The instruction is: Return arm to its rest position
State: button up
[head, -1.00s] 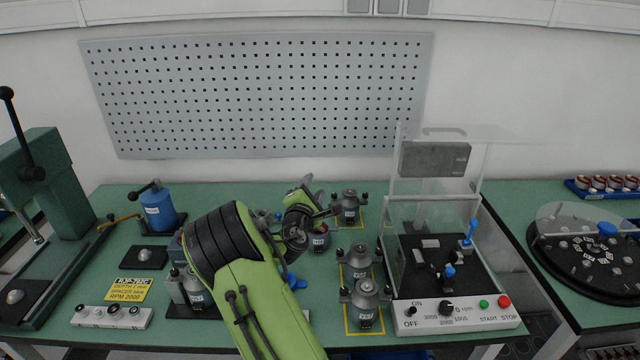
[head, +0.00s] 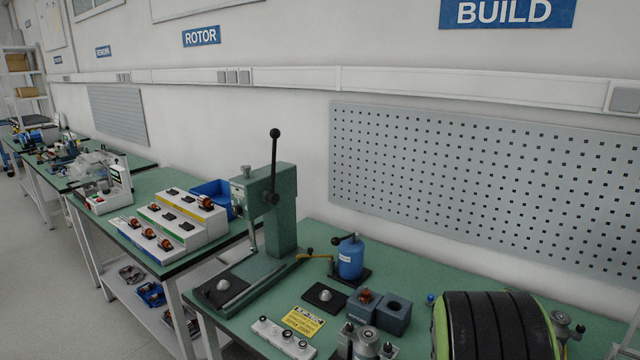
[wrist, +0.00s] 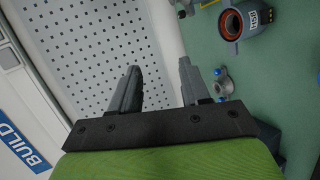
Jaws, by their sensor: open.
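My gripper (wrist: 158,75) shows in the wrist view with its two dark fingers spread apart and nothing between them. The pegboard and wall lie behind the fingers. In the head view only a green and black part of my arm (head: 492,328) shows at the bottom right, over the green bench (head: 420,285). My gripper is out of the head view. In the wrist view a grey motor housing with an orange-red ring inside (wrist: 238,24) stands on the green bench to the right of the fingers, apart from them.
A green press (head: 268,205) stands on the bench. A blue canister (head: 350,258), a grey block (head: 393,312) and a white strip with knobs (head: 283,338) lie between it and my arm. The pegboard (head: 480,180) is behind. More benches run off left.

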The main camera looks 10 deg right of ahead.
jog(key=s+a+r+m+y, duration=0.1)
jog(key=s+a+y, duration=0.3)
jog(key=s+a, duration=0.4)
jog(key=s+a+r+m+y+p, duration=0.1)
jog(key=s+a+r+m+y, duration=0.1)
jog(key=s+a, duration=0.6)
jog(key=s+a+r+m+g+y+p, duration=0.1)
jog(key=s+a+y, duration=0.4)
jog(key=a, duration=1)
jog(key=s+r+m, duration=0.1)
jog(key=s, duration=0.1)
jog(key=shift+s+r+m+y, duration=0.15)
jog(key=shift+s+m+y, duration=0.25)
jog(key=shift+a, duration=0.1)
